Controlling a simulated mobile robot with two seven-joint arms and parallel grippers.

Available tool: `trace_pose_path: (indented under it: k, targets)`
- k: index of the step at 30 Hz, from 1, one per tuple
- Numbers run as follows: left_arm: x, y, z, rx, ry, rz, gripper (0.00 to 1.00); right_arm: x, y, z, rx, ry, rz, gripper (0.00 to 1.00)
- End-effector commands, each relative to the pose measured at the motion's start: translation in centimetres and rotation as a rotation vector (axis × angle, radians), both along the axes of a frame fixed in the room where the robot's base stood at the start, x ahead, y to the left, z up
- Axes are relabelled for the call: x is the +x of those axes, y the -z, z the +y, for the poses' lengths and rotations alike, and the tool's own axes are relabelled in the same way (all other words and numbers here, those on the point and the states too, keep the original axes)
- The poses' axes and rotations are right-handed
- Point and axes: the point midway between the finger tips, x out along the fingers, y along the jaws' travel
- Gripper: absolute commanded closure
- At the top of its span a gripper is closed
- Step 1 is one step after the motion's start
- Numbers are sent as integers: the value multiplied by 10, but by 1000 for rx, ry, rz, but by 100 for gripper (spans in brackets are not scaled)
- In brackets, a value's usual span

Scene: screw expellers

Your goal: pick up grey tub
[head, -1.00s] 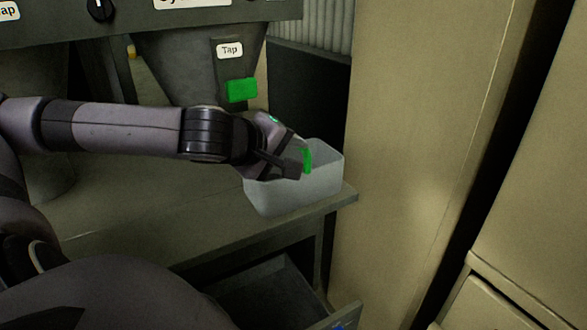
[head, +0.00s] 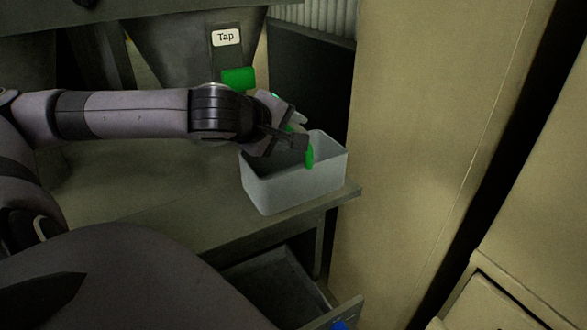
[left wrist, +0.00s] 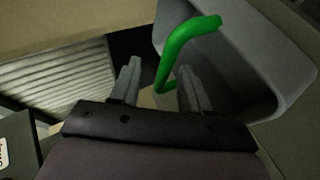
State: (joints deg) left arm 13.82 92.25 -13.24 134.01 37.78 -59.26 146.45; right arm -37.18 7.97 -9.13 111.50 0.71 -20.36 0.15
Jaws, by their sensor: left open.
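The grey tub (head: 296,187) is an open-topped rectangular box. It stands upright near the right corner of the table in the head view. A green handle (head: 309,155) shows at the tub in front of my gripper. My left gripper (head: 300,137) is over the tub's left and back rim, with its fingers open. In the left wrist view, the green handle (left wrist: 181,50) runs down between the two fingers of the left gripper (left wrist: 158,82), nearer the right one. The tub (left wrist: 262,60) fills the upper right there. I cannot tell whether the fingers touch the handle. My right gripper is not in view.
A hopper with a "Tap" label (head: 226,37) and a green tap handle (head: 238,77) is behind my left arm. A tall beige cabinet (head: 430,130) stands just right of the table (head: 215,232). An open drawer (head: 275,280) is below the table edge.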

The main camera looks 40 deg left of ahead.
Motion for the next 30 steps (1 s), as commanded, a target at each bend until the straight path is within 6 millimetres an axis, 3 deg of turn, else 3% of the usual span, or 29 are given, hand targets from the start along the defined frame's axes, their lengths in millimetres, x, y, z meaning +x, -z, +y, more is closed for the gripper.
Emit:
trace_pose_path:
  k: [15,26,27,30]
  targets:
    - [35,26,13,-4,-1,0,54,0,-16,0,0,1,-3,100]
    - [39,30,14,1,0,1,54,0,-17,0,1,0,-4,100]
    - [39,30,14,1,0,1,57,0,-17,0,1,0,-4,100]
    - [39,30,14,1,0,1,90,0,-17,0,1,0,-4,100]
